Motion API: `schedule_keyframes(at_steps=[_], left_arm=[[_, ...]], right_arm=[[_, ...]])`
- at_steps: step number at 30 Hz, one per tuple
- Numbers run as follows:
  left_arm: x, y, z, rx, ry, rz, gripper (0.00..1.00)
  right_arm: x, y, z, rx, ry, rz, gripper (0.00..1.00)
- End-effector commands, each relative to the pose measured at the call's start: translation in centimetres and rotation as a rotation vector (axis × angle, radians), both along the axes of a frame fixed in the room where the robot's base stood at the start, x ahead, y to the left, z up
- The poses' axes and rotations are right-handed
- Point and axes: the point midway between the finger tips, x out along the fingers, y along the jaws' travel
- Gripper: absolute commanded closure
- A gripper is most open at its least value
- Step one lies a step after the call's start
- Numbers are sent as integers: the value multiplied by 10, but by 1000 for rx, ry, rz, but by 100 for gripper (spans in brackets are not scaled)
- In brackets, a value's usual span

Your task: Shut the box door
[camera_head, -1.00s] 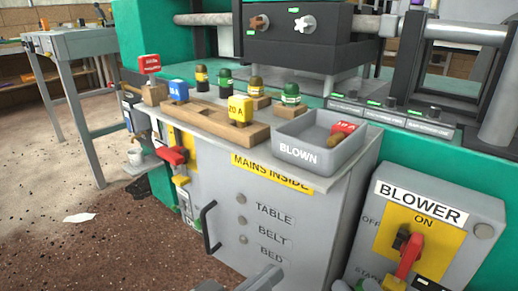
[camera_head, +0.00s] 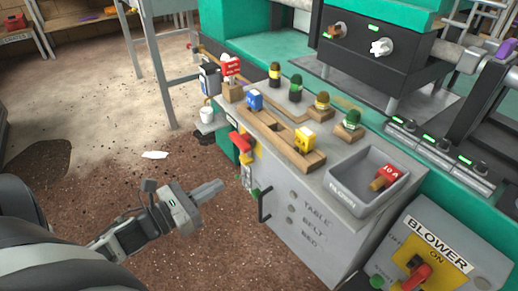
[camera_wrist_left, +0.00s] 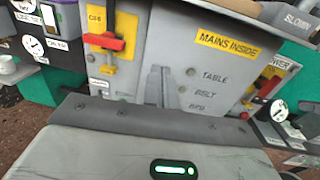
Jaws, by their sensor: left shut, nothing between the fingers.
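The box (camera_head: 330,165) is a grey cabinet. Its grey door (camera_head: 290,232) carries the words TABLE, BELT and BED and a black upright handle (camera_head: 264,205) at its left edge. The door also shows in the left wrist view (camera_wrist_left: 225,90), under a yellow MAINS INSIDE label (camera_wrist_left: 226,45). The door stands close to the box front; I cannot tell whether a narrow gap is left. My left gripper (camera_head: 218,187) is shut and empty, left of the handle and apart from it in the head view. Its fingers (camera_wrist_left: 163,86) point at the cabinet front. My right gripper is not in view.
A red lever (camera_head: 239,142) sticks out on the cabinet's left part. Plugs in wooden blocks and a grey BLOWN tray (camera_head: 342,193) stand on top. The BLOWER box (camera_head: 435,262) is at right. The floor (camera_head: 100,190) at left is mostly clear.

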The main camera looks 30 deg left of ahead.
Motion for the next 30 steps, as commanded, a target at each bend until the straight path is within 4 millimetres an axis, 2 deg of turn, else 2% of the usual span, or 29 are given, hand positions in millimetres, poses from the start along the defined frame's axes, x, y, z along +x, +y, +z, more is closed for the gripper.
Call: schedule_keyframes(at_steps=[5, 18, 24, 30], left_arm=[[20, -5, 0, 19, -10, -4, 100], [106, -33, 1, 14, -9, -2, 100], [127, -40, 0, 13, -5, -1, 100], [132, -42, 0, 12, -4, -2, 100]], right_arm=[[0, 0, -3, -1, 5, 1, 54], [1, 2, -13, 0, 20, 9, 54], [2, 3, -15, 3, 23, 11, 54], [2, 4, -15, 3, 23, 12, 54]])
